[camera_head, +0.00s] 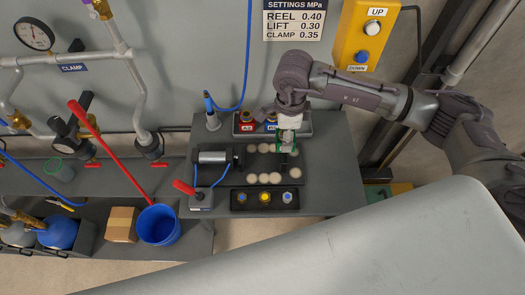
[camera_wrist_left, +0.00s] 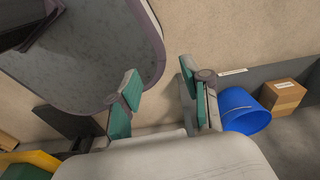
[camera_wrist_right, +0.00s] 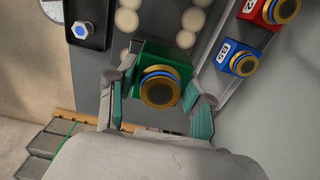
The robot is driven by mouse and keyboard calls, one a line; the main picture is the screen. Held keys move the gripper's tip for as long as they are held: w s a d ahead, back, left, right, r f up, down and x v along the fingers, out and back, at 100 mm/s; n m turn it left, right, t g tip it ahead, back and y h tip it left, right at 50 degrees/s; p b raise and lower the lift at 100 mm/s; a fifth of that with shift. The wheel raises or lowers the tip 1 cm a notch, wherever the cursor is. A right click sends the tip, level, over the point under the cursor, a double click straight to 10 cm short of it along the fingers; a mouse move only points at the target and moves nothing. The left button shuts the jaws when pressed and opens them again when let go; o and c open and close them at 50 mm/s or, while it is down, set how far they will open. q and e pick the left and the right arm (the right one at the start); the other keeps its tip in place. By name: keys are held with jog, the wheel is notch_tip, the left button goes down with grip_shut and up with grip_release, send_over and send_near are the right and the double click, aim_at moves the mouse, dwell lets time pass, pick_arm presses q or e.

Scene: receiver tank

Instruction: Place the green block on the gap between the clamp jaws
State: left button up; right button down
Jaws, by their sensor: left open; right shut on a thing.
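The green block (camera_wrist_right: 182,57) carries a round brass and blue fitting on its face. My right gripper (camera_wrist_right: 160,88) is shut on it, one finger on each side. In the head view my right gripper (camera_head: 287,142) is over the right part of the dark clamp plate, and only slivers of green show there. The clamp, with its grey cylinder (camera_head: 213,157) and dark jaw (camera_head: 238,159), is to the left of the block, apart from it. The jaw gap is too small to make out. My left gripper (camera_wrist_left: 160,72) is open and empty, outside the head view.
Cream discs (camera_head: 265,178) lie in two rows on the plate. A red block (camera_head: 247,125) and a blue block stand in a rack behind. A black tray (camera_head: 265,208) with several bolts is in front. A red-handled lever (camera_head: 185,188) stands left. The table's right end (camera_head: 335,180) is clear.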

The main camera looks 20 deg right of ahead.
jog(key=a+f, duration=0.1)
jog(key=a, duration=0.2)
jog(key=a+f+p, duration=0.1)
jog(key=a, duration=0.1)
jog(key=shift+w+a+f, duration=0.15)
jog(key=shift+f, duration=0.15)
jog(key=shift+a+f, duration=0.2)
jog(key=shift+a, duration=0.05)
jog(key=shift+f, duration=0.25)
notch_tip(320, 180, down, 3)
jog(key=shift+f+p, duration=0.15)
jog(key=shift+p, duration=0.75)
jog(key=shift+f, duration=0.2)
pick_arm(q)
jog(key=r, duration=0.1)
jog(key=a+r, duration=0.1)
jog(key=r, duration=0.1)
jog(key=shift+w+a+r, duration=0.15)
jog(key=shift+w+a, duration=0.1)
pick_arm(e)
jog(key=shift+f, duration=0.1)
